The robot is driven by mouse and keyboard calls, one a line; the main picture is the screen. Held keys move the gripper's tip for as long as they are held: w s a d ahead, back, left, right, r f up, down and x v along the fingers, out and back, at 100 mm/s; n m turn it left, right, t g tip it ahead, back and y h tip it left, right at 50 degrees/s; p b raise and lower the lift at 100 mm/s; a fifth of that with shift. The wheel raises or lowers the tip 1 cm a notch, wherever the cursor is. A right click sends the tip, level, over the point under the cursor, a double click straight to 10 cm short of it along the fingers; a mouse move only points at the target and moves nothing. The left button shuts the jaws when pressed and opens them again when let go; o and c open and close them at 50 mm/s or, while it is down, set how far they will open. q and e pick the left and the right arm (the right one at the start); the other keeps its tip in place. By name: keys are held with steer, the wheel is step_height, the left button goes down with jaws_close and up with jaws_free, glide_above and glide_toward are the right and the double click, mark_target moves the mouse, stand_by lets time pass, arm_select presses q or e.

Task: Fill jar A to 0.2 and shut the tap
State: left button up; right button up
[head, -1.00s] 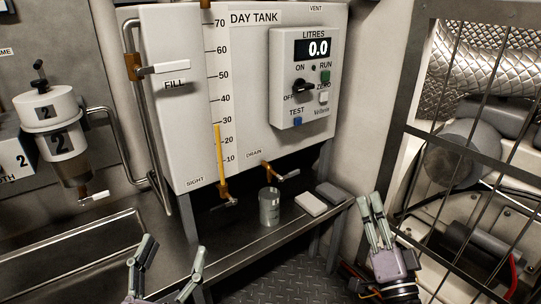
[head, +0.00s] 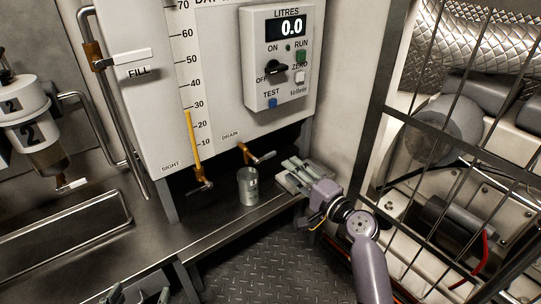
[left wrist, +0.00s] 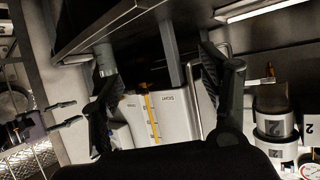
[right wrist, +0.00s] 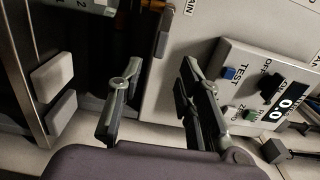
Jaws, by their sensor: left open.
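A grey jar (head: 248,187) stands upright on the steel shelf below the day tank, just in front of the drain tap (head: 262,157); its lettering is too small to read. The litres display (head: 291,27) reads 0.0. My right gripper (head: 287,166) is right of the jar, apart from it, above the shelf's right end. Its fingers are apart and empty in the right wrist view (right wrist: 160,70). My left gripper (head: 140,292) is open and empty at the bottom edge, below the shelf front.
The sight tube (head: 194,135) shows a yellow column just under 30, with another tap (head: 201,186) below it. The fill lever (head: 122,57) is at upper left. A barred cage (head: 378,140) stands at right.

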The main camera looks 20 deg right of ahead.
mark_target(272, 156)
steer(key=b+x, duration=0.1)
steer(key=x, duration=0.8)
steer(key=shift+w, duration=0.1)
steer(key=shift+w+a, duration=0.2)
steer(key=shift+w, duration=0.15)
arm_select(q)
step_height(272, 156, up, 8)
steer(key=w+d+t+h, duration=0.1)
steer(key=w+t, duration=0.1)
steer(key=t, duration=0.2)
steer(key=shift+w+d+f+t, duration=0.2)
steer(key=shift+w+d+t, duration=0.1)
steer(key=shift+w+d, duration=0.1)
steer(key=shift+s, duration=0.1)
arm_select(e)
jaws_close()
